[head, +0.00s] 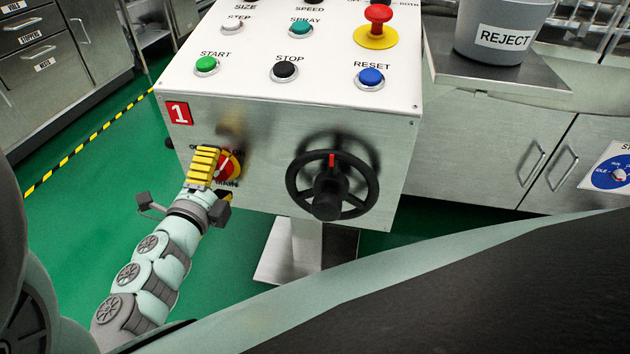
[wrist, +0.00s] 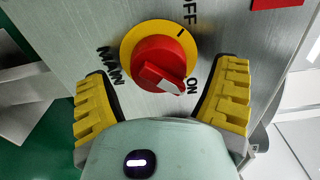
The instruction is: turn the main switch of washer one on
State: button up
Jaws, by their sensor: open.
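The main switch of washer one is a red rotary knob (wrist: 163,58) on a yellow disc, on the metal front of the box marked 1 (head: 178,113). In the wrist view, its white mark slants down right, toward the ON label (wrist: 192,86). The OFF label (wrist: 189,12) is at the top and MAIN at the left. In the head view the switch (head: 229,163) is partly hidden by my gripper (head: 212,166). My gripper is open and empty, one yellow finger on each side of the knob in the wrist view. I see no contact with it.
A black handwheel (head: 332,180) sticks out to the right on the same front. The top panel carries START (head: 206,64), STOP and RESET buttons and a red emergency button (head: 377,16). A REJECT bin (head: 502,30) stands on a counter at the right. Green floor is clear at the left.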

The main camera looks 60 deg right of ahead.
jog(key=v, duration=0.7)
dwell(0.5)
